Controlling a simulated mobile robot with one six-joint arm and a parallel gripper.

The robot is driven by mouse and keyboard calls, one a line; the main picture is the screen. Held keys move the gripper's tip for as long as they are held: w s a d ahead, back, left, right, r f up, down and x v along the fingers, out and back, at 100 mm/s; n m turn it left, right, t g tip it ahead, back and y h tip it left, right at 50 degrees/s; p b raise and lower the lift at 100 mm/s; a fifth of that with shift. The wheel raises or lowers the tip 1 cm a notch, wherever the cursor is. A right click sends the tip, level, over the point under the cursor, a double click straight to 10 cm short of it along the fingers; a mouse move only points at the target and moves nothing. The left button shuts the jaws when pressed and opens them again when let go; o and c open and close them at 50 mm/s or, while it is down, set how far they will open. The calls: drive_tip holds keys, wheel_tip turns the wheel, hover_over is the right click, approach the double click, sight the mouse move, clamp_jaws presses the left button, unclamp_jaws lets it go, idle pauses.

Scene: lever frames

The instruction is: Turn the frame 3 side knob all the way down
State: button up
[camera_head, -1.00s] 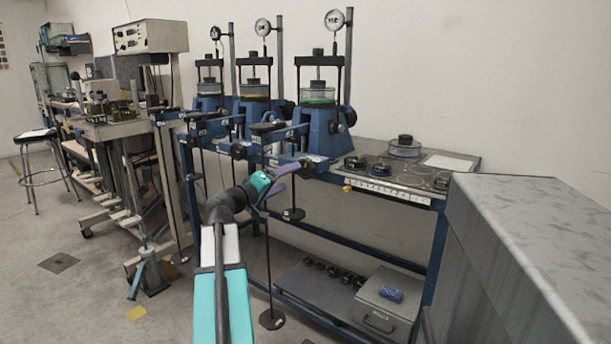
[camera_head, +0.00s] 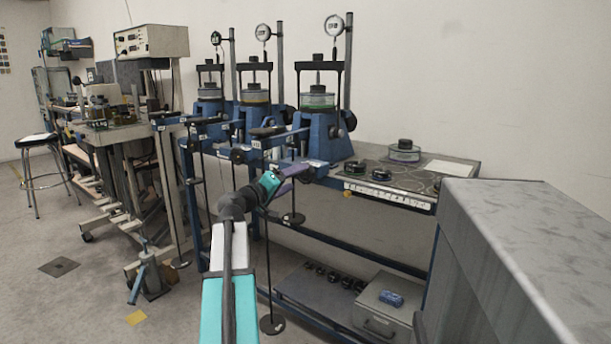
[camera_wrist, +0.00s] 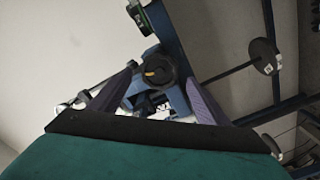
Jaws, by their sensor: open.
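Three blue lever frames stand in a row on the bench; the nearest and rightmost (camera_head: 322,130) is the one by my gripper. A dark round knob with a yellow mark (camera_wrist: 158,70) shows in the wrist view, ahead of and between my purple fingers. My gripper (camera_head: 294,171) is open, with its fingertips close to a dark knob (camera_head: 309,173) at the front of the nearest frame in the head view. Contact cannot be told. Another dark knob (camera_head: 349,121) is on that frame's right side. The frame number is not readable.
Weight hangers (camera_head: 272,325) hang below the frames' beams. The bench top (camera_head: 400,190) at right holds several rings and dishes. A grey block (camera_head: 530,230) stands at the right front. A metal box (camera_head: 385,312) sits on the lower shelf.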

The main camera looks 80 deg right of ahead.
sight(303, 174)
drive_tip(key=x, duration=0.6)
drive_tip(key=shift+p, duration=0.35)
drive_tip(key=shift+d, duration=0.2)
drive_tip(key=shift+c, duration=0.4)
drive_tip(key=c, duration=1.3)
